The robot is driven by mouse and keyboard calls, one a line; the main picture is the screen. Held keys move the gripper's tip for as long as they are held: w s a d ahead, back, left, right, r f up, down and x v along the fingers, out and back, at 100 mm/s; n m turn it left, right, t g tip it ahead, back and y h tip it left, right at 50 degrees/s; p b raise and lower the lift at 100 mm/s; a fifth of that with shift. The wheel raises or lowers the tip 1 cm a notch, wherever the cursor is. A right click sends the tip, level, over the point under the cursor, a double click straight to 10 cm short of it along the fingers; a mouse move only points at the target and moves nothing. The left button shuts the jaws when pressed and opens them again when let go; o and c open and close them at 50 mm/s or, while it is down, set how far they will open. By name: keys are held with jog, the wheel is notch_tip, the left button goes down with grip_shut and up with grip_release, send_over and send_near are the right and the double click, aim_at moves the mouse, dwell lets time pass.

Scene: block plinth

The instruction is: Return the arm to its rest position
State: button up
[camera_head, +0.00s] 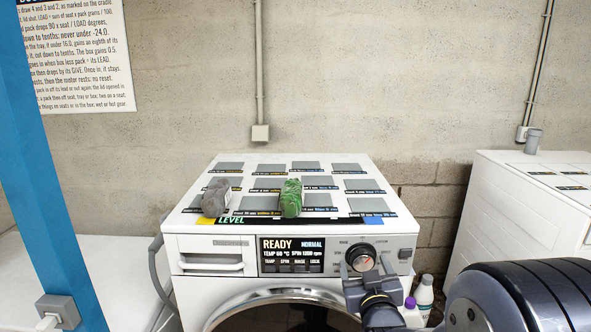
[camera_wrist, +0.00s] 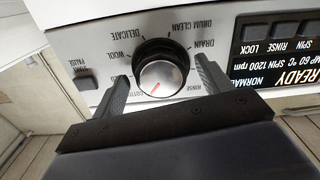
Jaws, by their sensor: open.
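My gripper (camera_head: 362,270) is in front of the washing machine's program dial (camera_head: 361,257). In the wrist view the gripper's two fingers (camera_wrist: 162,85) stand apart on either side of the silver dial (camera_wrist: 161,86). I cannot tell whether the fingers touch it. My arm reaches in from the lower right of the head view. The washing machine (camera_head: 215,297) is white, and its display (camera_head: 291,255) reads READY, NORMAL, temp 60 °C.
A grey bundle (camera_head: 216,197) and a green bundle (camera_head: 291,198) lie on the machine's top among several grey pads. Bottles (camera_head: 424,293) stand right of the machine. A white unit (camera_head: 500,205) stands at right. A blue post (camera_head: 45,160) rises at left.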

jog(key=shift+s+b, duration=0.7)
jog(key=shift+s, duration=2.05)
